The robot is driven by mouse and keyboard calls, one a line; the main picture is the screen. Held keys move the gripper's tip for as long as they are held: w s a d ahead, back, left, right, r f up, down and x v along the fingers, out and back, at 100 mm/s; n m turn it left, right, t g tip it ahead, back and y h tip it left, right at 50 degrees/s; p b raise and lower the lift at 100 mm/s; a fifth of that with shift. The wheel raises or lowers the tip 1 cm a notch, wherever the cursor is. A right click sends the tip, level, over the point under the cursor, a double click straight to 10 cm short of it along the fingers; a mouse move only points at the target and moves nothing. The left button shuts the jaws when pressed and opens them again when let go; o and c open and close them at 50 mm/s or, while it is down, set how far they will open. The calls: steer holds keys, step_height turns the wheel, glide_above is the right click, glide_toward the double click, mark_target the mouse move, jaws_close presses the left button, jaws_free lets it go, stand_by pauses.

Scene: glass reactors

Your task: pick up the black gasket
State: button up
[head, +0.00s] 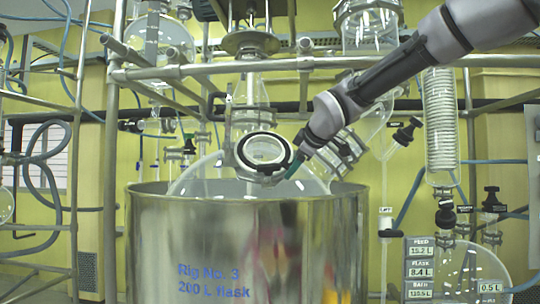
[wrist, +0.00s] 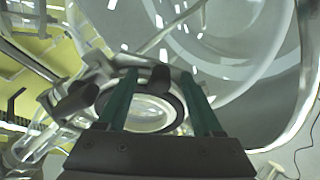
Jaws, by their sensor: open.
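The black gasket (head: 240,151) is a dark ring on the round glass flange at the reactor's neck, above the steel bath. In the wrist view the dark ring (wrist: 181,106) shows between and partly behind my fingers. My gripper (head: 293,167) comes down from the upper right, its teal fingertips close to the ring's lower right edge. In the wrist view my gripper (wrist: 160,88) is open, its two fingers apart with the ring's opening between them. Whether the fingers touch the ring cannot be told.
The large steel bath (head: 250,240) holds a big glass flask (head: 200,178). A metal rail (head: 210,70) runs across above it, with clamps and glass vessels around. A coiled glass condenser (head: 440,120) hangs at the right. Labelled display boxes (head: 420,270) stand at the lower right.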

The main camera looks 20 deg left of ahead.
jaws_close()
steer(key=shift+r, duration=0.15)
steer(key=shift+r, duration=0.6)
step_height(320, 180, up, 2)
steer(key=shift+r, duration=0.15)
steer(key=s+d+r, duration=0.2)
steer(key=s+d, duration=1.1)
steer(key=s, duration=0.2)
steer(key=shift+d, duration=0.15)
steer(key=shift+r, duration=0.1)
